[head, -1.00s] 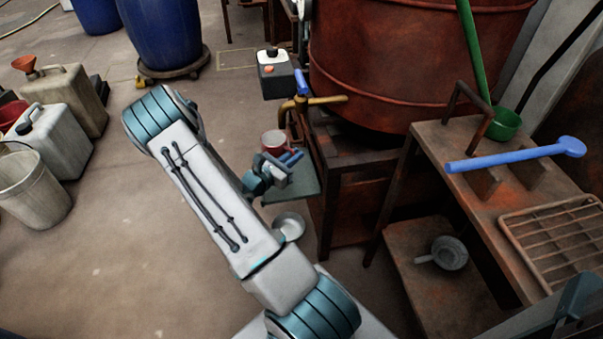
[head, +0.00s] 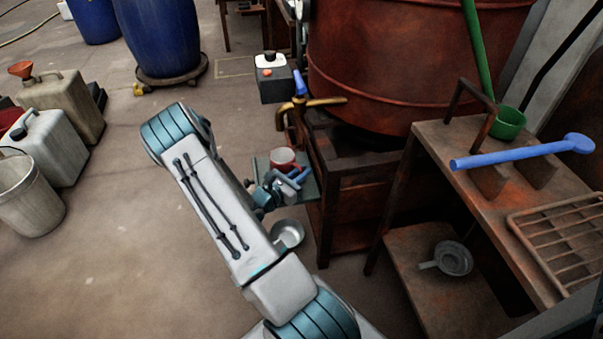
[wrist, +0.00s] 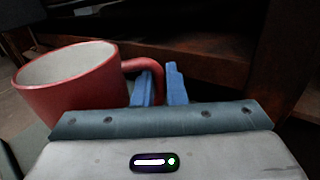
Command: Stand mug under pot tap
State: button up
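The red mug (head: 283,157) with a pale inside is upright over the small greenish shelf (head: 262,162) beside the pot stand. I cannot tell whether its base touches the shelf. The brass tap (head: 297,108) with a blue lever is on the big rusty red pot (head: 390,60), above and slightly right of the mug in the head view. My gripper (head: 296,179) is on the near side of the mug. In the wrist view the mug (wrist: 75,85) is at the left, and the blue fingers of my gripper (wrist: 159,85) are closed around its handle.
A metal bowl (head: 287,233) is below the shelf. A rusty bench (head: 460,190) with a blue ladle (head: 520,152) and a green scoop (head: 508,122) is at right.

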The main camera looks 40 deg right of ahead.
jog(key=o, duration=0.3)
jog(key=shift+r, duration=0.3)
jog(key=a+p, duration=0.3)
jog(key=a, duration=0.9)
jog(key=s+a+r+m+g+y, duration=0.6)
jog(key=s+r+m+y, duration=0.15)
jog(key=r+m, duration=0.25)
jog(key=s+a+r+m+t+y, duration=0.3)
jog(key=a+r+m+y, duration=0.1)
jog(key=a, duration=0.4)
jog(key=s+a+r+m+t+y, duration=0.3)
jog(key=a+r+y, duration=0.3)
jog(key=a+r, duration=0.2)
jog(key=shift+s+r+m+t, duration=0.2)
jog(key=shift+m+t, duration=0.1)
jog(key=shift+m, duration=0.3)
